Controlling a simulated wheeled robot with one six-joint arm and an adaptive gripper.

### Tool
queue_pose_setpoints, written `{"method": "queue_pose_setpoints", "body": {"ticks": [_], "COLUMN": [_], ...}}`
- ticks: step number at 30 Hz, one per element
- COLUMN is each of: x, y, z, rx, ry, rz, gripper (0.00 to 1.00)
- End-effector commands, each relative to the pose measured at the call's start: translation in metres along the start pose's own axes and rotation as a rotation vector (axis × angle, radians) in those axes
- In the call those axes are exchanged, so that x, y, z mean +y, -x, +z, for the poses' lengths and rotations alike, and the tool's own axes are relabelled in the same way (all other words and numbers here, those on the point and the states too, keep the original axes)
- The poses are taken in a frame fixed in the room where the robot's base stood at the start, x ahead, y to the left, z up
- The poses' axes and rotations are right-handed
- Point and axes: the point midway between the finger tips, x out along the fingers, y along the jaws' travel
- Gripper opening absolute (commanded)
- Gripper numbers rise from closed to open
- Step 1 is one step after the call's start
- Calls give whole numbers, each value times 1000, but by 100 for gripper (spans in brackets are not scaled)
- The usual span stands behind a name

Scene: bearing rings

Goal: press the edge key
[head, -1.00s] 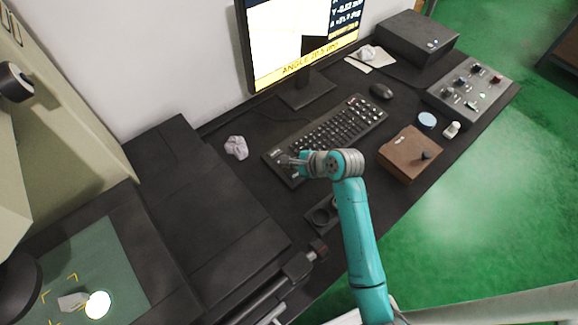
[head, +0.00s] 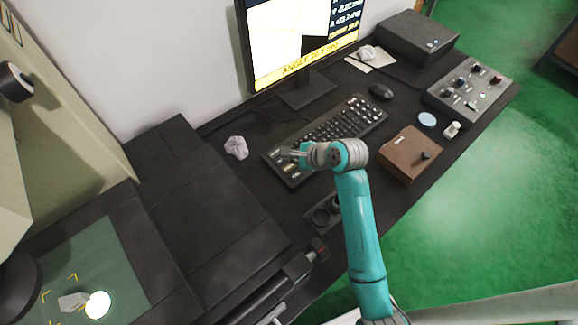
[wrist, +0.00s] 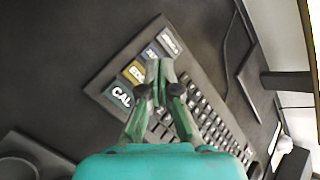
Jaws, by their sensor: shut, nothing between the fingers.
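The black keyboard (head: 345,122) lies on the dark desk below the monitor. I cannot read which is the edge key; the yellow and blue labels are partly covered or too small. My gripper (head: 287,154) is shut and empty over this end of the keyboard. In the wrist view its fingertips (wrist: 160,64) overlap the area beside the yellow and blue keys; contact cannot be told.
The monitor (head: 290,78) stands behind the keyboard, with crumpled paper (head: 236,147) to the left. A dark holder with round openings (head: 322,215) sits in front.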

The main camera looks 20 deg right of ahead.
Motion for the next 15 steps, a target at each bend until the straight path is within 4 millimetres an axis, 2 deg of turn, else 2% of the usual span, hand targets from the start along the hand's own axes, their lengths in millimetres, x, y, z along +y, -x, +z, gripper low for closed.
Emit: {"method": "queue_pose_setpoints", "body": {"ticks": [9, 15], "x": [-13, -14], "y": [17, 19], "z": [12, 14], "rx": [0, 1], "ry": [0, 0], "rz": [-1, 1], "gripper": [0, 0]}}
